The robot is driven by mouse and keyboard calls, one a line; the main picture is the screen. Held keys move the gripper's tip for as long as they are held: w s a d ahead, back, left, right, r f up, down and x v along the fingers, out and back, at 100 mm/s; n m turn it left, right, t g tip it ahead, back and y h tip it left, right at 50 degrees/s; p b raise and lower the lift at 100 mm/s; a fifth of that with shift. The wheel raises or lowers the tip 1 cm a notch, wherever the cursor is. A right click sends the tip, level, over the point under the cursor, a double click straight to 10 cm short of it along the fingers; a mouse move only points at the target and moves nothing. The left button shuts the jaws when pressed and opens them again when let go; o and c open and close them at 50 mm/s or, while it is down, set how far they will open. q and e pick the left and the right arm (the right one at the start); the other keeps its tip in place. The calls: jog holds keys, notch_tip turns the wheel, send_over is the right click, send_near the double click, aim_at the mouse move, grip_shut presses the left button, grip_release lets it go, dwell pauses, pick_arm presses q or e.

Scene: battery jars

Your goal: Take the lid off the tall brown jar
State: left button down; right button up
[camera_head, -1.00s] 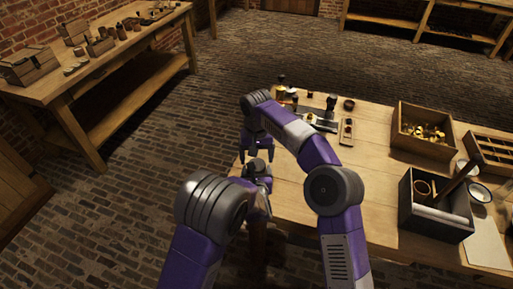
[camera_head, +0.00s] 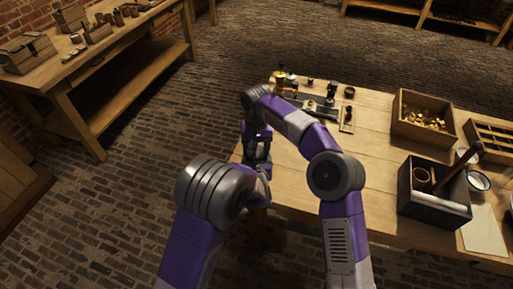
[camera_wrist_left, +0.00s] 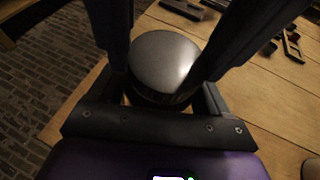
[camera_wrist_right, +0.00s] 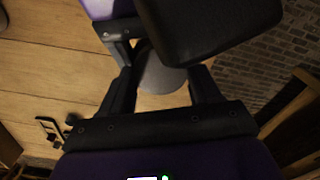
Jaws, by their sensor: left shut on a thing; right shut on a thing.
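The tall brown jar is hidden behind my arms in the head view. Its round dark grey lid (camera_wrist_left: 165,60) shows in the left wrist view, with a bit of the dark jar body (camera_wrist_left: 158,98) under it. The lid also shows in the right wrist view (camera_wrist_right: 160,76). My left gripper (camera_wrist_left: 160,95) is shut around the jar body below the lid. My right gripper (camera_head: 257,163) points down from above, close over the left one, and is shut on the lid. The lid looks seated on the jar; any gap is hidden.
The wooden table (camera_head: 290,188) has free room right of my grippers. A black box (camera_head: 435,207) with tools and a wooden crate (camera_head: 424,140) of brass-coloured pieces stand at the right. Small jars and a tray (camera_head: 347,118) lie at the back. Brick floor is at the left.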

jog(key=n, duration=0.6)
jog(key=shift+n, duration=0.4)
jog(key=o, duration=1.2)
notch_tip(320, 180, up, 4)
jog(key=shift+r, duration=0.35)
jog(key=shift+c, duration=1.4)
jog(key=m, duration=0.2)
jog(key=r+m, duration=0.1)
jog(key=m, duration=0.3)
jog(key=shift+r, duration=0.35)
jog(key=m, duration=0.1)
jog(key=r+m, duration=0.1)
jog(key=m, duration=0.3)
jog(key=shift+r, duration=0.35)
jog(key=shift+f, duration=3.95)
